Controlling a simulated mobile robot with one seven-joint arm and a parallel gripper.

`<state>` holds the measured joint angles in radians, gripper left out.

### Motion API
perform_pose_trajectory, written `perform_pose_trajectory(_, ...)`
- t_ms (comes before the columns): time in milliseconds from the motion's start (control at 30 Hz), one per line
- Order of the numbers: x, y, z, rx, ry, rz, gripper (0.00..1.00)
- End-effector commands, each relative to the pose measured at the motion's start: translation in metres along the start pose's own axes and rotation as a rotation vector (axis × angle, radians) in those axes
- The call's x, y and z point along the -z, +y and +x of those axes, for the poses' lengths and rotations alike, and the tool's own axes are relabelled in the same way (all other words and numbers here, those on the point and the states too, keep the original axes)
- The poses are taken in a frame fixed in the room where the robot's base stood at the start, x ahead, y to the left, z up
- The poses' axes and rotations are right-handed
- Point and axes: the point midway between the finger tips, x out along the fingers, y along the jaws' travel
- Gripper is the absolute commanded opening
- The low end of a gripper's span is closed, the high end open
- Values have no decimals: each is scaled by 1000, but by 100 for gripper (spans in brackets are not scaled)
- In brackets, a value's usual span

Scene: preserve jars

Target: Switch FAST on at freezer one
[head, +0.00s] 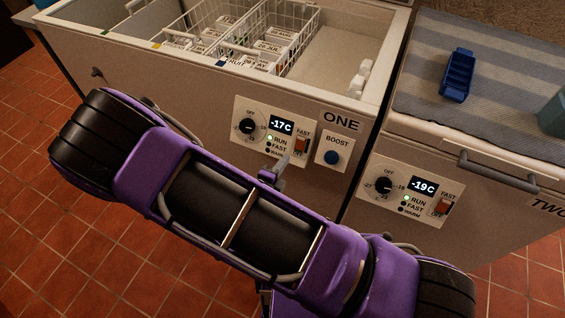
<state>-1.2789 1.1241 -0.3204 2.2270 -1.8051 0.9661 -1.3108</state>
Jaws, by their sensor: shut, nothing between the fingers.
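Freezer one is the open chest marked ONE (341,121). Its control panel (241,108) has a dial (248,126), a display (282,127) reading -17C and lamps for RUN, FAST and WARM. The RUN lamp (270,138) is lit green; the FAST lamp is too small to judge. The orange-red FAST switch (301,146) sits at the panel's right side; its tilt is unclear. My gripper (284,159) is shut and empty, just below and left of the switch. I cannot tell whether it touches the panel. My arm covers the freezer front below.
A BOOST panel with a blue button (331,157) is right of the switch. Freezer two (461,201), reading -19C with its own FAST switch (443,207), stands at right, a blue tray (457,75) on its lid. White wire baskets (290,15) sit inside freezer one.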

Motion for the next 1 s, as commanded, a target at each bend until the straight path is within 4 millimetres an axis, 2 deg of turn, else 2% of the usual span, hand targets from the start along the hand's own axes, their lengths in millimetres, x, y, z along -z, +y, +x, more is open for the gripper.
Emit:
perform_pose_trajectory(33,2,1,13,2,4,-1,0)
perform_pose_trajectory(200,1,1,50,2,4,1,0)
perform_pose_trajectory(433,1,1,89,2,2,-1,0)
perform_pose_trajectory(633,0,0,103,0,0,0,0)
perform_pose_trajectory(1000,0,0,105,0,0,0,0)
